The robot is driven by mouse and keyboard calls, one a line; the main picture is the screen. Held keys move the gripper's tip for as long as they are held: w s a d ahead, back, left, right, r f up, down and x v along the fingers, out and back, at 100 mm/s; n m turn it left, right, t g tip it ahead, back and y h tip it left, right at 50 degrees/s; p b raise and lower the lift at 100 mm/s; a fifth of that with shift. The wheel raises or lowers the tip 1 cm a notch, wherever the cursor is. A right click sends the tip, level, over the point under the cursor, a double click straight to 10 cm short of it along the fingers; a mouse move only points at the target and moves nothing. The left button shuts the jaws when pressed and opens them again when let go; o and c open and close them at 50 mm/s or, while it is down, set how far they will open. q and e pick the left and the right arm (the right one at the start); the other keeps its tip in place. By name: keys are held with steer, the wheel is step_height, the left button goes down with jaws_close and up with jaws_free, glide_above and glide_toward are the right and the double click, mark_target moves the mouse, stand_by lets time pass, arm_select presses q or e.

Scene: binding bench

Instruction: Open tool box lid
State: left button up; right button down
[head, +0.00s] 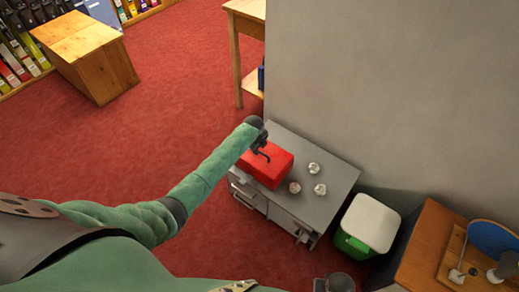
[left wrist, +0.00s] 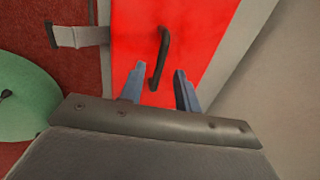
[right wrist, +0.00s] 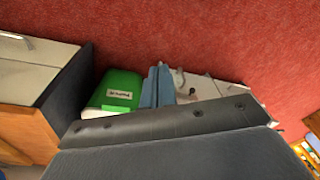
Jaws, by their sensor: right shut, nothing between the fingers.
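The red tool box (head: 275,172) sits on the grey cabinet with its lid down. It fills the middle of the left wrist view (left wrist: 205,35). A dark bar handle (left wrist: 163,55) stands on its top. My left gripper (head: 261,148) is over the box at the handle. In the left wrist view, its fingers (left wrist: 158,88) are apart, with the near end of the handle showing between them. I cannot tell whether they touch it. My right gripper (right wrist: 157,86) is shut and empty, away from the box, with the cabinet beyond it.
Several crumpled white balls (head: 314,167) lie on the grey cabinet (head: 338,178) right of the box. A green bin with a white lid (head: 370,222) stands beside the cabinet. A grey wall (head: 390,80) rises behind. A wooden bench (head: 425,245) is at lower right.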

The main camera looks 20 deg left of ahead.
arm_select(q)
steer(key=shift+w+f, duration=0.2)
steer(key=shift+f, duration=0.75)
arm_select(e)
steer(key=shift+s+f, duration=0.15)
steer(key=shift+f, duration=0.5)
arm_select(q)
jaws_close()
arm_select(e)
steer(key=shift+r, duration=0.15)
arm_select(q)
steer(key=shift+r, duration=0.15)
